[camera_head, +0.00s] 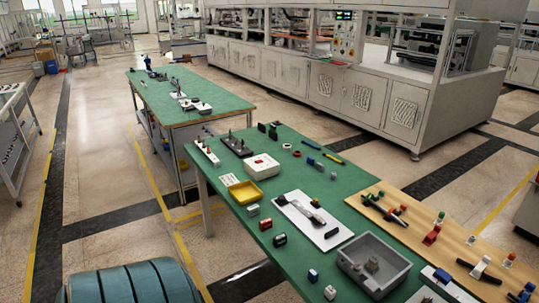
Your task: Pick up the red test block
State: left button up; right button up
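No gripper of mine is in view. Several small red pieces show, and I cannot tell for sure which is the red test block. A small red piece (297,153) lies farther back on that table. A red part (432,236) stands on the wooden board (375,214) at the right. All are small in this view.
A grey bin (345,265) stands at the near table's front right. A yellow tray (245,192), a white box (262,167) and a white plate with a grey part (300,228) lie farther back. A second green table (210,120) stands behind. A rounded teal object (130,285) is at lower left.

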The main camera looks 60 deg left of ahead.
aim_at(264, 225)
jog(key=i+j, duration=0.35)
jog(key=i+u, duration=0.1)
jog(key=u, duration=1.8)
